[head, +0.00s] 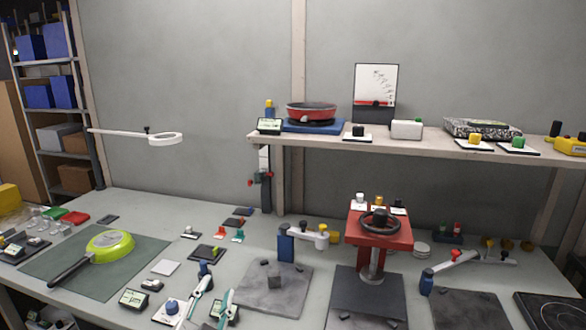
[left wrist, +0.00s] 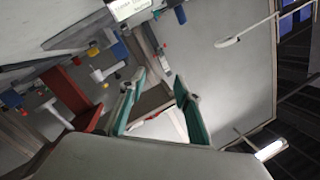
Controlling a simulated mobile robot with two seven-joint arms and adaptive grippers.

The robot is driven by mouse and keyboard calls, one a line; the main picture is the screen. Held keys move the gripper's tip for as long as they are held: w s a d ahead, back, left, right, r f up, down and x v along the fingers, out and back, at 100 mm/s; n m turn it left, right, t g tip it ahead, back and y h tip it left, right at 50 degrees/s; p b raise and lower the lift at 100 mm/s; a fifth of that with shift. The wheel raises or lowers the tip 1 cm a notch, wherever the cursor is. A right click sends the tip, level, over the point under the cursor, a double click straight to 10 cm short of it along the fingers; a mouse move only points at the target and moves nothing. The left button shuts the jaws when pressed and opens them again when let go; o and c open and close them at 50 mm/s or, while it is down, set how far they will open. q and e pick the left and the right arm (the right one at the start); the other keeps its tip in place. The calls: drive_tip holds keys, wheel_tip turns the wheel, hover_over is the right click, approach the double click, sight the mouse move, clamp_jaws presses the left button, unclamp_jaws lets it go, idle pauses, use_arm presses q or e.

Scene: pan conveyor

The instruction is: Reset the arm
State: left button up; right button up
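My left gripper (head: 217,285) is low at the front of the grey workbench (head: 130,213), right of the green pan. Its two teal fingers stand apart. In the left wrist view the left gripper (left wrist: 160,78) also shows its fingers spread, with nothing clearly held between them. My right gripper is in neither view. The green pan (head: 110,240) with a dark handle lies on a dark green mat (head: 135,268) at the left.
A red press with a black wheel (head: 380,220) stands right of centre. A blue-and-white jointed fixture (head: 286,243) stands left of it. A shelf (head: 330,143) behind holds a red pan (head: 311,112). Small blocks and displays crowd the bench near my gripper.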

use_arm(q)
drive_tip(key=s+a+f+g+y, duration=0.3)
drive_tip(key=s+a+f+g, duration=0.2)
drive_tip(key=s+a+f, duration=0.6)
drive_tip(key=s+a+f+g+y, duration=0.2)
drive_tip(key=s+a+f+g, duration=0.3)
drive_tip(key=s+a+f, duration=0.6)
drive_tip(key=d+f+n+t+h, duration=0.1)
drive_tip(key=d+f+h, duration=0.2)
drive_tip(key=d+f, duration=0.3)
drive_tip(key=d+f+n+t+h, duration=0.2)
drive_tip(key=d+f+h, duration=0.2)
drive_tip(key=d, duration=0.8)
drive_tip(key=shift+s+f+n, duration=0.25)
drive_tip(key=shift+f+n, duration=0.05)
drive_tip(key=shift+f, duration=0.55)
